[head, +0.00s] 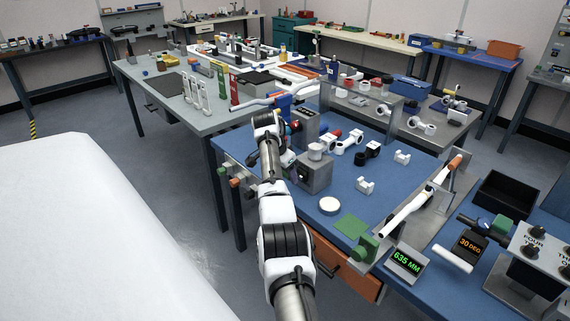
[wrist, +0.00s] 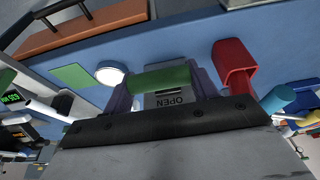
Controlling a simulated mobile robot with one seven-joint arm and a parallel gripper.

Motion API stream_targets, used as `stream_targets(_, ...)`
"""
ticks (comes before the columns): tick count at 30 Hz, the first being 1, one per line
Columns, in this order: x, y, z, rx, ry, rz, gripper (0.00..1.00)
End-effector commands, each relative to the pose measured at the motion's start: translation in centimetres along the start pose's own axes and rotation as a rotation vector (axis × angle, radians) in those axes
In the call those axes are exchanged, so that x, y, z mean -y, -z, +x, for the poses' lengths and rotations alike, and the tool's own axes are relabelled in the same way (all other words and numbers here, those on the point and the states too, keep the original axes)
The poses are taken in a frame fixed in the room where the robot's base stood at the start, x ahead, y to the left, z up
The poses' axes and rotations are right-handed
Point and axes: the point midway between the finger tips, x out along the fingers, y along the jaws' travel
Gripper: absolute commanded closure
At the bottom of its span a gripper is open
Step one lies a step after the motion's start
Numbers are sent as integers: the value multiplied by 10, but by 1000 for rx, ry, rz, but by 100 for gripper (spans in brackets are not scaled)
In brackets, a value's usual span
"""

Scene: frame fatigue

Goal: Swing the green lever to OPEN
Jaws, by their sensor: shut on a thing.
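The green lever (wrist: 160,77) shows in the wrist view as a short green bar lying across between the two purple-grey fingers of my gripper (wrist: 160,84). My gripper is shut on it. A grey plate with the word OPEN (wrist: 174,101), upside down in this view, sits just past the lever. The dark edge of a grey body covers the lower part of the wrist view, so the rest of the lever's mount is hidden. In the head view my arm reaches over the left part of the blue bench, and I cannot make out the lever there.
On the blue bench (head: 345,170) stand a grey block with a white knob (head: 314,172), a white disc (head: 329,206) and a green pad (head: 351,227). A red part (wrist: 233,68) is close beside my gripper. An orange drawer front (head: 340,264) is below the bench edge.

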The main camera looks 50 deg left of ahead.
Motion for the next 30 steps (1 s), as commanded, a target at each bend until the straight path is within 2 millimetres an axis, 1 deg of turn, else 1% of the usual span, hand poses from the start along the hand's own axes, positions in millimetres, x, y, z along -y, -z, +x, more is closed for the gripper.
stream_targets(7, -1, 1, 0, 0, 1, 2, 83)
stream_targets(8, -1, 1, 0, 0, 1, 2, 38)
stream_targets(12, 0, 1, 0, 0, 1, 2, 20)
stream_targets(20, 0, 1, -1, -1, 2, 1, 20)
stream_targets(23, 0, 1, -4, -2, 3, 1, 20)
stream_targets(26, 1, 0, -16, -4, 5, 1, 20)
stream_targets(29, 1, 0, -35, -4, 6, 0, 20)
stream_targets(30, 1, 0, -44, -4, 7, 0, 20)
